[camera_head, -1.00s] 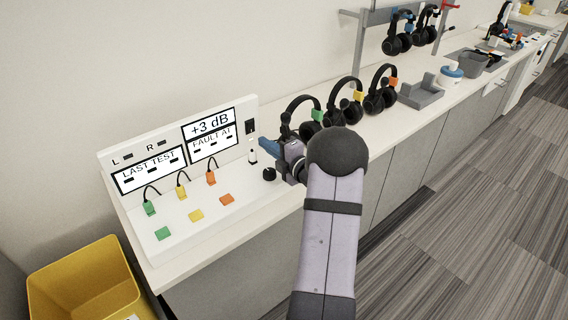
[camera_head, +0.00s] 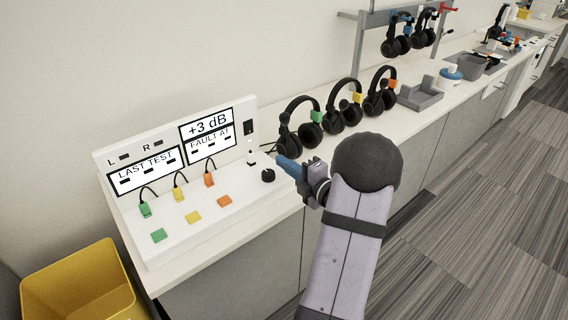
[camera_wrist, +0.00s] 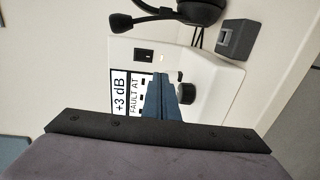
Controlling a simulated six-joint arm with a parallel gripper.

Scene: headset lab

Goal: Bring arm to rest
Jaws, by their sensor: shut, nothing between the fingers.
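My gripper (camera_head: 287,166) has blue fingers that are closed together with nothing between them. In the head view it hangs above the bench, just right of the black knob (camera_head: 268,175) on the white test console (camera_head: 165,232). In the wrist view the shut fingertips (camera_wrist: 158,80) point toward the console, with the black knob (camera_wrist: 187,93) just to their right. The console's screens read "LAST TEST", "+3 dB" and "FAULT AT". Green, yellow and orange plugs with cables sit on the console above matching colored squares.
Three headsets with green, yellow and orange tags stand on the bench (camera_head: 420,125) behind my gripper; the green-tagged headset (camera_head: 299,127) is nearest. A grey cradle (camera_head: 420,95) and more headsets on a rack are farther along. A yellow bin (camera_head: 80,285) stands at lower left. Open floor lies right.

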